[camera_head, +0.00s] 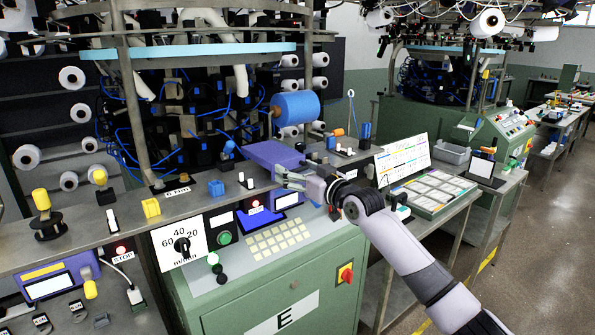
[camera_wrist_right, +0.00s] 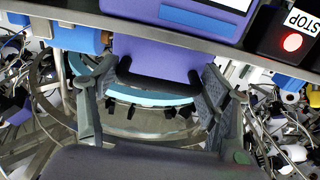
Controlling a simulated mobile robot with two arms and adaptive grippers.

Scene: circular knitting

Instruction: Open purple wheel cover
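The purple wheel cover (camera_head: 272,154) lies on the machine's metal ledge, beside the blue spool, and looks flat and shut. In the right wrist view the cover (camera_wrist_right: 155,52) shows between my fingers, with a dark bar (camera_wrist_right: 158,84) along its near edge. My right gripper (camera_head: 284,178) is at the cover's front edge in the head view. In the wrist view the gripper (camera_wrist_right: 152,98) is open, with one finger on each side of the cover and bar. I cannot tell if the fingers touch it. My left gripper is not in view.
A lit red STOP button (camera_wrist_right: 292,42) is close by in the wrist view. A side table holds a tray (camera_head: 432,192).

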